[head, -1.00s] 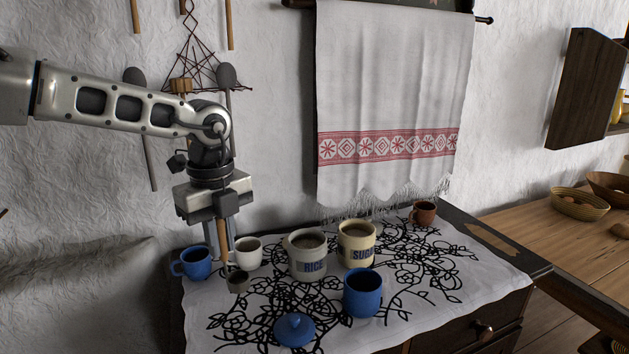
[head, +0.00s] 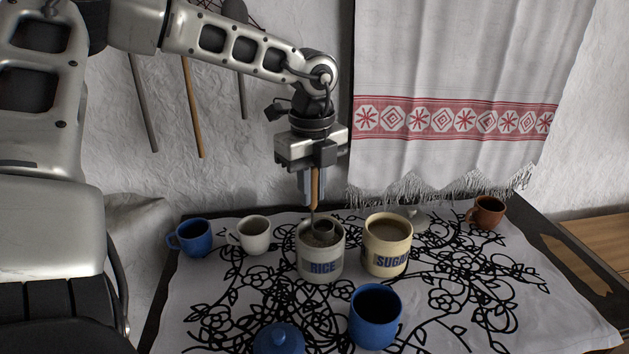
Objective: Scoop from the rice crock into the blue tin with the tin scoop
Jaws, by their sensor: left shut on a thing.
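My left gripper (head: 309,193) is shut on the wooden handle of the tin scoop (head: 315,188) and points down over the rice crock. The scoop's grey bowl (head: 322,230) is inside the mouth of the rice crock; how deep it sits in the rice is hard to tell. The rice crock (head: 320,266) is cream, lettered RICE, open and upright. The blue tin (head: 376,318) stands open in front and to the right of it, its inside dark. A blue lid (head: 279,340) lies left of the tin. My right gripper is not in view.
The sugar crock (head: 387,246) stands open close right of the rice crock. A white mug (head: 251,235) and a blue mug (head: 190,237) stand left. A brown mug (head: 487,212) is at the back right. A towel (head: 450,100) hangs behind the cloth-covered top.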

